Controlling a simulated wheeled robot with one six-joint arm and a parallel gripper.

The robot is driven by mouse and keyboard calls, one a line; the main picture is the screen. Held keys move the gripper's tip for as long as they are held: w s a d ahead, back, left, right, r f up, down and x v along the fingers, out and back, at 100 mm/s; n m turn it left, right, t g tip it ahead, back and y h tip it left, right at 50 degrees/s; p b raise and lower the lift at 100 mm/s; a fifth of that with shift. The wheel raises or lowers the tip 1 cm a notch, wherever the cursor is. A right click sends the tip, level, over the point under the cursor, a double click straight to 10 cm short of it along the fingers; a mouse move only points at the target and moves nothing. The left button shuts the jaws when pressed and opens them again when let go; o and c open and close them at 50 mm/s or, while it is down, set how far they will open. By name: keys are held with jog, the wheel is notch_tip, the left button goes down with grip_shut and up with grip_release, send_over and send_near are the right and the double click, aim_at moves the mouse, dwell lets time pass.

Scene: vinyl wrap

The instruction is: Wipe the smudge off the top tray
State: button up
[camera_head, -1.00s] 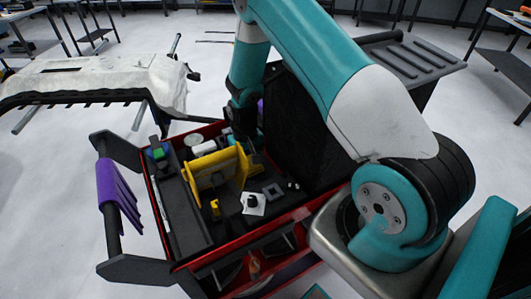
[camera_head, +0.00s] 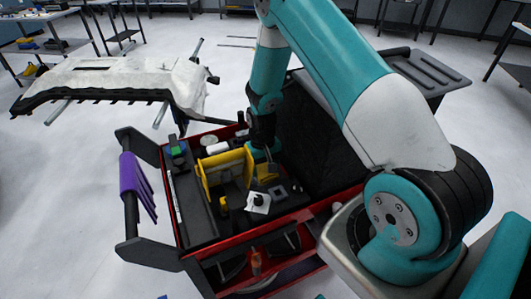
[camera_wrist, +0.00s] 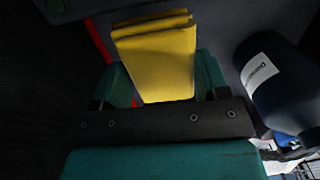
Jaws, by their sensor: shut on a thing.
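The red cart's dark top tray (camera_head: 203,226) lies below my arm and holds several items. My gripper (camera_head: 264,160) points down over the tray, just right of the upright yellow holder. In the wrist view, my teal gripper fingers (camera_wrist: 157,85) are shut on a folded yellow cloth (camera_wrist: 160,62). The cloth also shows in the head view (camera_head: 267,172), low over the tray beside a grey square part. I cannot make out a smudge in either view, and I cannot tell whether the cloth touches the tray.
A yellow holder (camera_head: 222,176) stands mid-tray. A white piece with a black knob (camera_head: 258,202) lies in front. A dark panel (camera_head: 315,130) rises at the right. Purple cloths (camera_head: 137,183) hang on the left handle. A dark blue bottle (camera_wrist: 275,80) is beside my gripper.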

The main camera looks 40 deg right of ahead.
aim_at(264, 168)
jog(key=shift+r+p, duration=1.1)
jog(key=shift+r, duration=0.8)
